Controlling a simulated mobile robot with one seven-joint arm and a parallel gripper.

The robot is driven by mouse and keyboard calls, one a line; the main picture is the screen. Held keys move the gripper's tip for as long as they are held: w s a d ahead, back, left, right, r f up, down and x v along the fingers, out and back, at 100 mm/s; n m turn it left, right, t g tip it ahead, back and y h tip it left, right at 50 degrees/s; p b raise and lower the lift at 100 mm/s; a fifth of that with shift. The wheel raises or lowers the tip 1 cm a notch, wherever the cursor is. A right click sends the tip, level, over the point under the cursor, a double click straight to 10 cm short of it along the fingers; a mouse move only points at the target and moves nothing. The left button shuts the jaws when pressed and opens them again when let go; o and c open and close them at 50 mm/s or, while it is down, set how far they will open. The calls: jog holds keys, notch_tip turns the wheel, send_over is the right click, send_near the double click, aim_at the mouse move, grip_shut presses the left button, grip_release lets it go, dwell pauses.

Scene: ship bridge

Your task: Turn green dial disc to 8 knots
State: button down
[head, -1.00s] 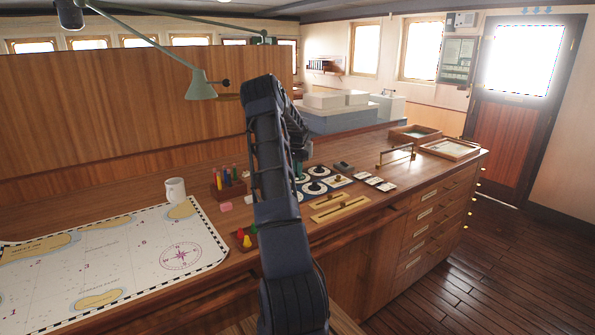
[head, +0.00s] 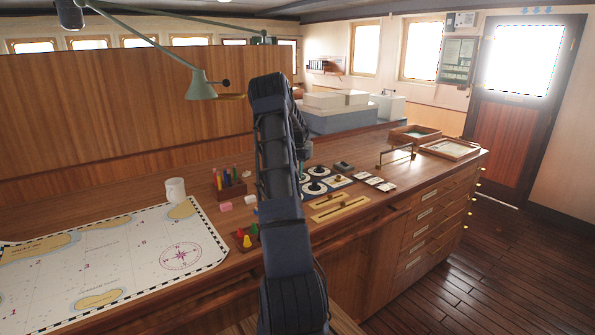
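Several small round white dials with dark knobs sit on a dark panel (head: 327,191) on the wooden desk, just right of my arm. One white dial (head: 318,171) is at the back and another white dial (head: 315,187) is in front of it. A green part shows at the edge of my arm, but the green dial disc cannot be made out clearly. Its markings are too small to read. My gripper (head: 304,172) is mostly hidden behind my own arm, low over the left side of the panel. Its fingers cannot be seen, nor whether it touches a dial.
Brass rulers (head: 340,209) lie in front of the panel, and white cards (head: 374,182) lie to its right. A brass rail (head: 396,155) stands farther right. A pen holder (head: 230,185), a mug (head: 175,190) and a chart (head: 130,250) are on the left.

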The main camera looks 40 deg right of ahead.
jog(key=c, duration=1.3)
grip_release()
jog(key=shift+o, duration=0.2)
notch_tip(320, 180, up, 11)
jog(key=shift+f, duration=0.1)
